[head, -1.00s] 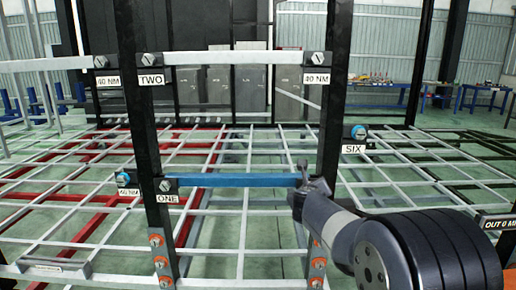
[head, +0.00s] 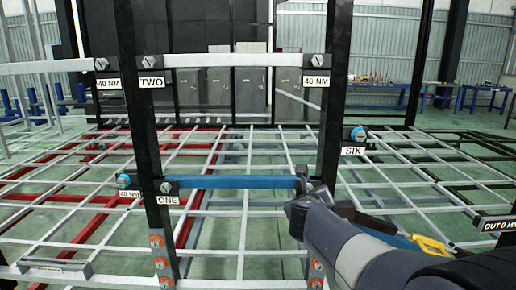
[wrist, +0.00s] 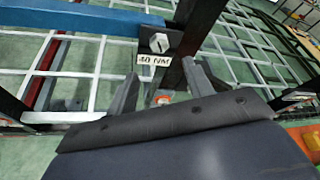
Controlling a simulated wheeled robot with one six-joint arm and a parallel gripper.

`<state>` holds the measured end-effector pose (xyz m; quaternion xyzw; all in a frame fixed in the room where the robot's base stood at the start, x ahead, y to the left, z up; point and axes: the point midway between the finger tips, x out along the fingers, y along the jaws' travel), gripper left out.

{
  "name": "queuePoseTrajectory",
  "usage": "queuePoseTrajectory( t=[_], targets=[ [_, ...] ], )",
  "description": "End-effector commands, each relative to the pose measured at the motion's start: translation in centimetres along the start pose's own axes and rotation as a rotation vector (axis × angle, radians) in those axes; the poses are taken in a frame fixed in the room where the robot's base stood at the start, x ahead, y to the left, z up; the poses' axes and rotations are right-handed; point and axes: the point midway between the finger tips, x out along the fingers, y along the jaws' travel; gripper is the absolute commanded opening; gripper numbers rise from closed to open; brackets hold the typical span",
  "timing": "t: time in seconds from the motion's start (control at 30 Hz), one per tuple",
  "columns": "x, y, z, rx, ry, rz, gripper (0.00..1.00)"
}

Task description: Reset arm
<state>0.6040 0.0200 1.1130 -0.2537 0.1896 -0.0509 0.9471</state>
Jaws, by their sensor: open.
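My gripper (head: 302,198) is at the right end of a blue crossbar (head: 235,182), in front of the right black upright (head: 333,95). In the wrist view my gripper (wrist: 159,70) has two dark fingers spread apart with nothing between them. A hex bolt (wrist: 159,43) at the end of the blue bar and a "40 NM" label (wrist: 154,60) show beyond the fingertips. I cannot tell whether a finger touches the upright. My arm reaches in from the lower right.
A left black upright (head: 146,130) carries labels "ONE" (head: 167,200) and "TWO" (head: 151,82). A white crossbar (head: 235,59) joins the uprights higher up. White grid bars spread behind. A yellow item (head: 430,246) shows behind my arm. Workbenches (head: 482,98) stand far back.

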Motion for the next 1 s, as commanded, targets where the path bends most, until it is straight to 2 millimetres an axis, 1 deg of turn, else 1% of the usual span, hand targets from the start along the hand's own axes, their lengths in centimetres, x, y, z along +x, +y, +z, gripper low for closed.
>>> queuePoseTrajectory(
  t=[0.03, 0.1, 0.53, 0.6, 1.0],
  targets=[
    [1.1, 0.1, -0.2, 0.0, 0.003, -0.001, 0.49],
    [2.2, 0.0, -0.1, -0.001, 0.001, 0.0, 0.49],
    [9.0, 0.1, -0.1, -0.008, -0.002, -0.004, 0.49],
    [8.8, 0.4, -0.2, -0.095, -0.005, -0.039, 0.49],
    [8.8, 0.6, -0.4, -0.507, -0.004, -0.212, 0.49]
  ],
)
